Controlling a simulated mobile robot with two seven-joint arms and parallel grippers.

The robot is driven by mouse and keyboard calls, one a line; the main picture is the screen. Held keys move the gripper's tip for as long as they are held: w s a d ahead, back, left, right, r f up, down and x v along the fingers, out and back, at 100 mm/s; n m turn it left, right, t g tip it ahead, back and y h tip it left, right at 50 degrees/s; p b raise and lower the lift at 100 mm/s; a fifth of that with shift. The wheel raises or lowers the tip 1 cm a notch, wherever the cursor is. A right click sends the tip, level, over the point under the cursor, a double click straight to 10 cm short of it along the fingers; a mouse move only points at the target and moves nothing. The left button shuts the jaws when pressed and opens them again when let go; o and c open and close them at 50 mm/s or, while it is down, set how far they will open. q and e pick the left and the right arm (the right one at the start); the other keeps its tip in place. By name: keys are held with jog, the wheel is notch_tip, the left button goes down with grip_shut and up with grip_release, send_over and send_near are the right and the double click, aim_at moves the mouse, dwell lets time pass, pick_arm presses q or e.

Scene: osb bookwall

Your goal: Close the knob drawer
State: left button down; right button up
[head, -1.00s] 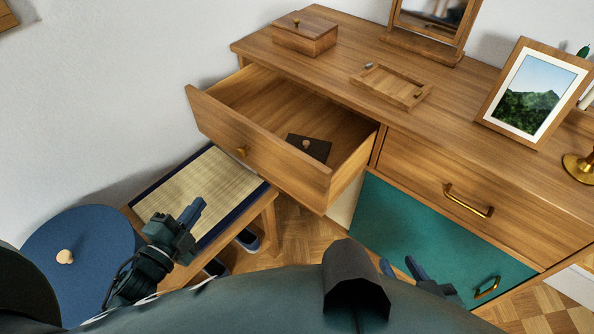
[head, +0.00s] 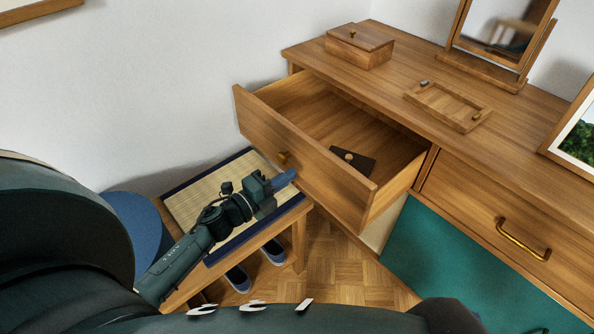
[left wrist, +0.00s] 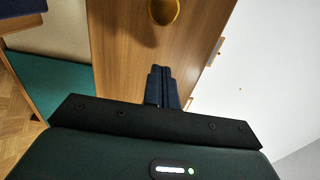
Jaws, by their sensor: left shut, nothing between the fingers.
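The knob drawer (head: 318,172) is pulled well out of the wooden dresser at its left end. Its round brass knob (head: 284,157) sits on the front panel, and the knob also shows large at the top of the left wrist view (left wrist: 164,11). A dark flat item with a small pale round spot (head: 350,160) lies inside the drawer. My left gripper (head: 290,175) is shut and empty, its blue fingertips pointing at the drawer front just below the knob. I cannot tell whether the tips touch the panel. My right gripper is not in view.
A bench with a woven mat (head: 216,192) stands below my left arm, with slippers (head: 272,250) under it. A blue round object (head: 137,222) is beside the bench. The dresser top holds a wooden box (head: 359,46), a tray (head: 447,105) and a mirror (head: 497,35). A handled drawer (head: 495,210) is shut.

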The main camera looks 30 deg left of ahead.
aim_at(306, 165)
pick_arm(q)
jog(key=shift+x, duration=1.8)
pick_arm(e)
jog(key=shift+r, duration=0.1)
